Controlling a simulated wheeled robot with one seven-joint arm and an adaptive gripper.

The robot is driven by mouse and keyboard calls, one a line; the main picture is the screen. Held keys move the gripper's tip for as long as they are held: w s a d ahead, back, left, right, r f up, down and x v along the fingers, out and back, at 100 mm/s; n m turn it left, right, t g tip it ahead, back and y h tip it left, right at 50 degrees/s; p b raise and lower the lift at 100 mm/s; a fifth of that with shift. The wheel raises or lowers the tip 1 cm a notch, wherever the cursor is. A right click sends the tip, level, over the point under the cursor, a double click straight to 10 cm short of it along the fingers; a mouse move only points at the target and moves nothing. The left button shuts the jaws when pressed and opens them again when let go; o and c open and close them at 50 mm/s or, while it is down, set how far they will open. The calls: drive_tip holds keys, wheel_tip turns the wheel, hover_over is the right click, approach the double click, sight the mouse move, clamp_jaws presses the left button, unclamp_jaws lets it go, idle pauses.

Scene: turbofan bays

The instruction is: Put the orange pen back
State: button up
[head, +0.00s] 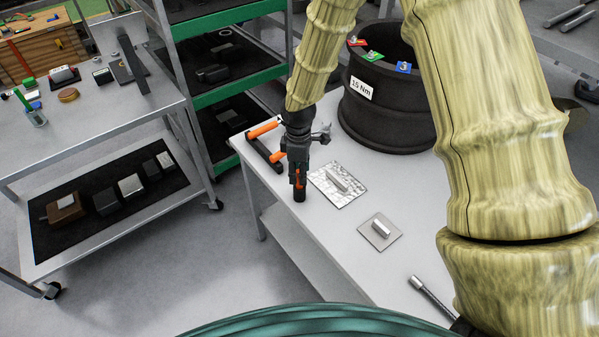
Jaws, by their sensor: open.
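My gripper (300,168) points down over the left part of the white table, its jaws open. A narrow orange and black piece (299,190) shows at the fingertips, upright, with a dark lower end near the tabletop. It may be the orange pen, but the fingers cover much of it. Whether the fingers touch it cannot be told. Just left of my gripper, a black holder (262,153) lies along the table's left edge. An orange bar (265,128) lies at its far end, and another orange end (278,157) shows beside my gripper.
A hatched metal plate (349,191) and a smaller plate (390,230), each with a raised bar, lie right of my gripper. A black drum (370,125) with coloured tags stands behind. A metal rod (432,297) lies in front. A grey cart (75,130) stands left.

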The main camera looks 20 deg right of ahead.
wheel_tip(320, 180, up, 11)
idle(0.5)
drive_tip(key=shift+r, duration=0.1)
